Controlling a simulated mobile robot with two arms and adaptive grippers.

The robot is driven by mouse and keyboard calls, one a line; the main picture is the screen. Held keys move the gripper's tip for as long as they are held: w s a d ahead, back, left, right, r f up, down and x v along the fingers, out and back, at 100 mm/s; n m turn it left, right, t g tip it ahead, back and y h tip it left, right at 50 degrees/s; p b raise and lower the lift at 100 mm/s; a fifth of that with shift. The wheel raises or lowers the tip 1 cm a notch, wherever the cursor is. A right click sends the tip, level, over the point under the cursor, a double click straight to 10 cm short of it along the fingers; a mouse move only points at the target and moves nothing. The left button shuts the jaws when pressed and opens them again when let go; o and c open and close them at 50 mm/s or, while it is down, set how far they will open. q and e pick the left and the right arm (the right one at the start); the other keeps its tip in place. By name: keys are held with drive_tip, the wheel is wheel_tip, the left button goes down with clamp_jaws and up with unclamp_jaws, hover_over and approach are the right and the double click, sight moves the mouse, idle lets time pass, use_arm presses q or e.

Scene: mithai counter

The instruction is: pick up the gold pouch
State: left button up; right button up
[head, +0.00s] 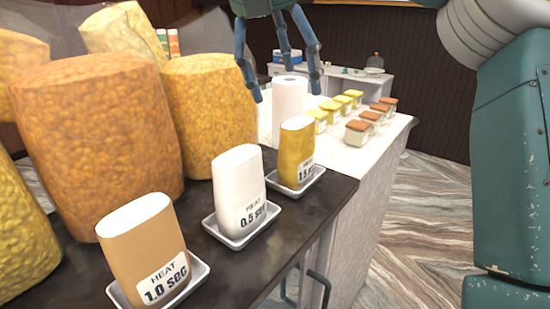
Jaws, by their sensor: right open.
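The gold pouch (295,155) stands upright in a small white tray (304,185) near the right edge of the dark counter. Its label reads HEAT and what looks like 1.5 sec. A white pouch (238,190) labelled 0.5 sec and a tan pouch (145,250) labelled 1.0 sec stand in trays of their own, nearer to me. My right gripper (286,92) hangs from the top of the view with its fingers spread. It appears above and beyond the gold pouch, empty and apart from it. My left gripper is out of view.
Large bags of orange and yellow snacks (97,140) crowd the left of the dark counter (288,235). A white paper roll (289,105) stands behind the gold pouch. Several small lidded jars (357,132) line the white counter at right. My arm fills the right edge.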

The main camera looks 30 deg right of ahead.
hover_over(293, 121)
drive_tip(key=s+a, duration=0.1)
drive_tip(key=f, duration=0.4)
drive_tip(key=shift+s+a+f, duration=0.1)
drive_tip(key=shift+s+f, duration=0.1)
drive_tip(key=shift+w+f, duration=0.1)
drive_tip(key=shift+f, duration=0.15)
drive_tip(key=x, duration=0.1)
drive_tip(key=p+x, duration=0.2)
drive_tip(key=x, duration=0.1)
drive_tip(key=shift+w+a+f, duration=0.1)
drive_tip(key=shift+w+a, duration=0.1)
drive_tip(key=shift+w, duration=0.1)
drive_tip(key=shift+w+d+f, duration=0.1)
drive_tip(key=shift+d+f, duration=0.15)
drive_tip(key=shift+f, duration=0.25)
drive_tip(key=shift+a, duration=0.1)
drive_tip(key=c, duration=0.9)
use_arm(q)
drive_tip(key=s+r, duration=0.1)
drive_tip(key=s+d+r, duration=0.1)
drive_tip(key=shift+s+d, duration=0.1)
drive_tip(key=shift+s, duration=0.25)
use_arm(e)
drive_tip(key=shift+c, duration=0.6)
